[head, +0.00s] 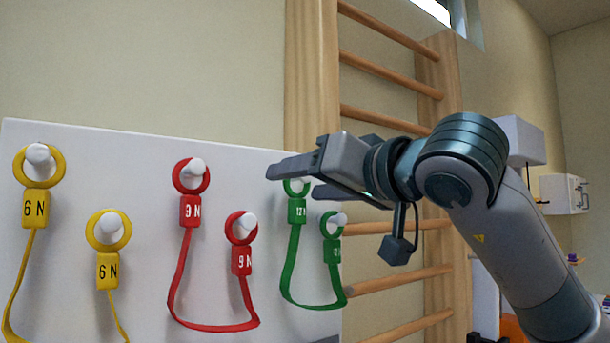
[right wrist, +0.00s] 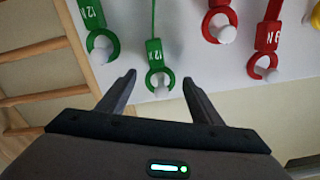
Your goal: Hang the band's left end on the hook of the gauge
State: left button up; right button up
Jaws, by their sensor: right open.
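A green band (head: 289,262) marked 12 N hangs in a loop from two white pegs on a white board. Its left-end ring (head: 307,188) is on the upper peg, partly hidden behind my right gripper (head: 294,182). Its right-end ring (head: 327,222) is on the lower peg. In the right wrist view, which is upside down, the left-end ring (right wrist: 149,79) lies between the open fingers (right wrist: 160,83) in the picture. I cannot tell whether the fingers are around it or short of it. My left gripper is out of view.
A red 9 N band (head: 180,262) and a yellow 6 N band (head: 22,270) hang on the same white board (head: 135,160), left of the green one. Wooden wall bars (head: 395,290) stand behind, at its right. A white cabinet (head: 563,194) is far right.

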grip_shut()
dwell(0.4)
jog(key=shift+r, duration=0.5)
dwell(0.5)
jog(key=shift+s+d, duration=0.1)
jog(key=shift+s, duration=0.05)
dwell(0.4)
jog(key=shift+b+v, duration=0.7)
jog(key=shift+v, duration=0.85)
jog(key=shift+s, duration=0.1)
jog(key=shift+s+d, duration=0.3)
jog(key=shift+s, duration=0.05)
